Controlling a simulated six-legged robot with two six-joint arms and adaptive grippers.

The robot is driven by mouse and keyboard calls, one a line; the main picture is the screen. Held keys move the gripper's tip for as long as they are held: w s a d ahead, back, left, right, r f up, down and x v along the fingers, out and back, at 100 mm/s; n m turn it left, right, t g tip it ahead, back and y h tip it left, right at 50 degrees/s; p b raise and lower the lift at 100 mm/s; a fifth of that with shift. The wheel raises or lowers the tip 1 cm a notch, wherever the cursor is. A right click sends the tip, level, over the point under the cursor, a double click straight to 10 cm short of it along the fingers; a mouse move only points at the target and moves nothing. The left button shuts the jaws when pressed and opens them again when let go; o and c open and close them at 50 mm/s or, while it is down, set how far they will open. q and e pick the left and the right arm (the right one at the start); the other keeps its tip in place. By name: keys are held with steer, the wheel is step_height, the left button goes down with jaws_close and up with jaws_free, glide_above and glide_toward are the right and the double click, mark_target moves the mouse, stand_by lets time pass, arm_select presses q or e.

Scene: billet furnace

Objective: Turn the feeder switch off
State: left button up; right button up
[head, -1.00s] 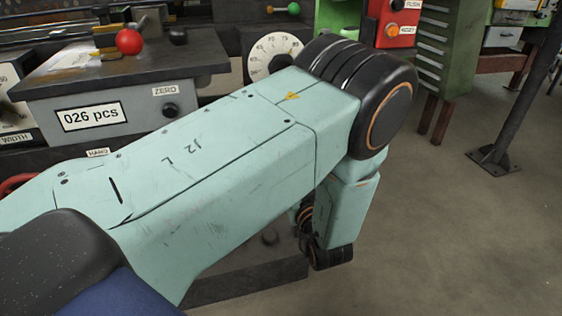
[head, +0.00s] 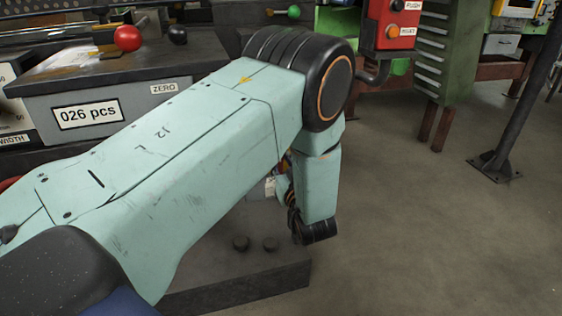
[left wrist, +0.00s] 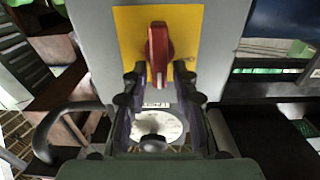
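In the left wrist view a red switch handle (left wrist: 158,50) stands upright in the picture on a yellow plate (left wrist: 188,22) on a grey panel, and I take it for the feeder switch. My left gripper (left wrist: 160,76) is open, with one dark finger on each side of the handle's lower end. Gaps show between the fingers and the handle, and I cannot tell how far the tips are from the plate. A small label below the plate is unreadable. My right gripper is not in view.
A round white dial (left wrist: 172,124) sits below the switch. The head view shows a grey box reading "026 pcs" (head: 88,115), a red ball knob (head: 127,38) and a red button box (head: 392,28). Open floor (head: 420,240) lies at the right.

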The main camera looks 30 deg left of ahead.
arm_select(q)
jaws_close()
stand_by(0.3)
steer(key=n, duration=0.1)
steer(key=n+p, duration=0.1)
steer(key=n, duration=0.1)
steer(key=shift+s+a+n, duration=0.2)
steer(key=shift+s+n, duration=0.05)
steer(key=shift+n, duration=0.15)
steer(key=n+p, duration=0.1)
steer(key=n, duration=0.3)
steer(key=f+n+p, duration=0.1)
steer(key=n, duration=0.4)
steer(key=s+f+n+p, duration=0.1)
steer(key=n, duration=0.3)
steer(key=shift+a+n, duration=0.4)
